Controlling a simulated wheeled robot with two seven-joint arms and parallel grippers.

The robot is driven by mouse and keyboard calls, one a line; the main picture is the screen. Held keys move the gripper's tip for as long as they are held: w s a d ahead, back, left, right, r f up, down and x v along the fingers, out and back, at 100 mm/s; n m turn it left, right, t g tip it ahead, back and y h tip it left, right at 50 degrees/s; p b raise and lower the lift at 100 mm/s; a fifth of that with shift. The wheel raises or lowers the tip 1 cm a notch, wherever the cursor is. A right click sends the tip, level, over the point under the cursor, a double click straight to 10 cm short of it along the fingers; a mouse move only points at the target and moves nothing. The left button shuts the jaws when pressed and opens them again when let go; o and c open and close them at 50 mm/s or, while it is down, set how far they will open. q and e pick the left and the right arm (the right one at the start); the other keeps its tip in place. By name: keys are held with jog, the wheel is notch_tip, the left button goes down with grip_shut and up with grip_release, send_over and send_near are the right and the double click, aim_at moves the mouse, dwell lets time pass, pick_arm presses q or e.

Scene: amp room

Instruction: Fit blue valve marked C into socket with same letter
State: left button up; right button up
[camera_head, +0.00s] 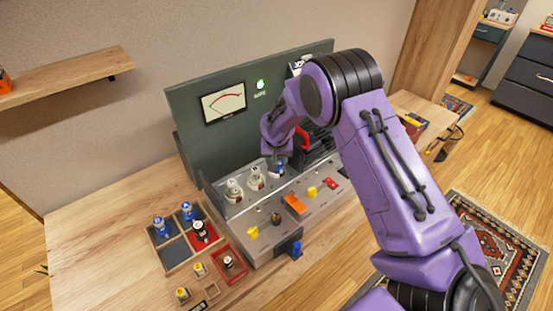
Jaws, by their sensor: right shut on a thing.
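My right gripper (277,167) hangs over the back row of the amp panel (262,222), at the right of two round white sockets, one at the left (233,190) and one in the middle (256,178). It is shut on a small blue-topped valve (280,171), mostly hidden by the fingers. The letter on this valve cannot be read. Whether it sits in a socket or just above one cannot be told. My left gripper is not in view.
A wooden tray (151,241) at the left holds two blue valves (159,223) and a black one on red. A red tray (213,258) and yellow-topped valves (200,269) stand in front. The amp's green back panel (190,105) rises behind. The table's left side is clear.

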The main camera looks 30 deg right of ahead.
jog(key=o, duration=1.1)
jog(key=shift+o, duration=0.2)
jog(key=shift+r, duration=0.1)
jog(key=b+v, duration=0.1)
jog(key=v, duration=0.9)
jog(key=shift+b, duration=0.3)
jog(key=shift+r, duration=0.1)
